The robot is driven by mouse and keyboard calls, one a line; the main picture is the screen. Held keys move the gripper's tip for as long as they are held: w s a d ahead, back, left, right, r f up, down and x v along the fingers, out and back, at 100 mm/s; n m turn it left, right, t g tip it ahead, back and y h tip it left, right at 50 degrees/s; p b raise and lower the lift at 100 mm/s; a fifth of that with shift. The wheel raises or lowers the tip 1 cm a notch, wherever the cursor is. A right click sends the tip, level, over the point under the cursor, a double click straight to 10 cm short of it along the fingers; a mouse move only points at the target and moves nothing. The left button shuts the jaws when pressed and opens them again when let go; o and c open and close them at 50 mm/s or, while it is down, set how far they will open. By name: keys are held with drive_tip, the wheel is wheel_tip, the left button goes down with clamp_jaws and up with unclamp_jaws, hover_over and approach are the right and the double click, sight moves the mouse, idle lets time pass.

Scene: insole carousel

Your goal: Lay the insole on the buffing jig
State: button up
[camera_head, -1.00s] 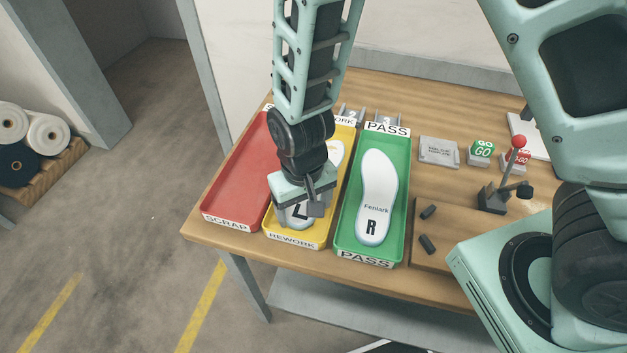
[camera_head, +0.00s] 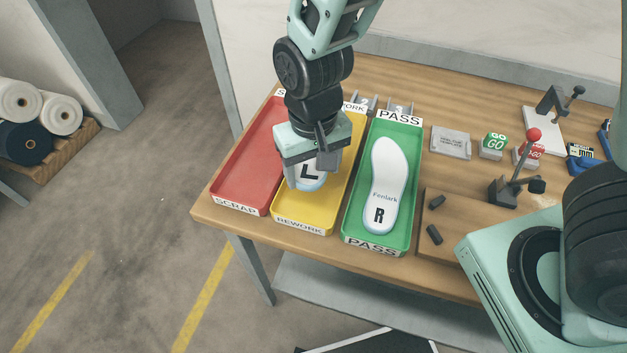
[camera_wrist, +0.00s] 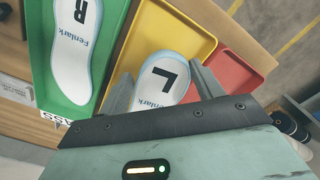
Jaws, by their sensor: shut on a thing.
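The white insole marked L (camera_head: 306,179) is held by my gripper (camera_head: 316,160) over the yellow REWORK tray. In the wrist view the insole (camera_wrist: 163,83) lies between my two fingers (camera_wrist: 161,92), its L end toward the far side. My gripper hides part of it in the head view. A brown board (camera_head: 459,207) with two dark pegs and a red-knobbed lever clamp (camera_head: 517,172) sits to the right on the bench; it looks like the buffing jig, and my arm hides part of it.
The yellow tray (camera_head: 303,221) stands between the red SCRAP tray (camera_head: 248,170) and the green PASS tray (camera_head: 352,222). An insole marked R (camera_head: 385,187) lies in the green tray. A grey template plate (camera_head: 451,142) and GO blocks (camera_head: 493,146) stand behind the board.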

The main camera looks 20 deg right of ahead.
wheel_tip(320, 180, up, 3)
drive_tip(key=shift+f, duration=0.2)
drive_tip(key=shift+w+d+p, duration=0.3)
drive_tip(key=shift+w+d, duration=0.05)
drive_tip(key=shift+m, duration=0.6)
drive_tip(key=w+d+p, duration=0.1)
drive_tip(key=w+d, duration=0.1)
drive_tip(key=d, duration=0.1)
drive_tip(key=w+d+f+p, duration=0.1)
drive_tip(key=w+d+p, duration=0.1)
drive_tip(key=d, duration=0.2)
drive_tip(key=w+d+f+p, duration=0.1)
drive_tip(key=w+d+p, duration=0.1)
drive_tip(key=d, duration=0.1)
drive_tip(key=shift+w+d, duration=0.25)
drive_tip(key=shift+d, duration=0.1)
drive_tip(key=shift+m, duration=0.4)
drive_tip(key=d+f+p, duration=0.1)
drive_tip(key=d, duration=0.2)
drive_tip(key=w+d+p, duration=0.1)
drive_tip(key=d+p, duration=0.1)
drive_tip(key=d, duration=0.1)
drive_tip(key=d+f+p, duration=0.1)
drive_tip(key=d, duration=0.3)
drive_tip(key=shift+w+f, duration=0.25)
drive_tip(key=shift+f, duration=0.05)
drive_tip(key=shift+d+f+p, duration=0.25)
drive_tip(key=shift+d+p, duration=0.05)
drive_tip(key=shift+d, duration=0.25)
drive_tip(key=shift+s, duration=0.1)
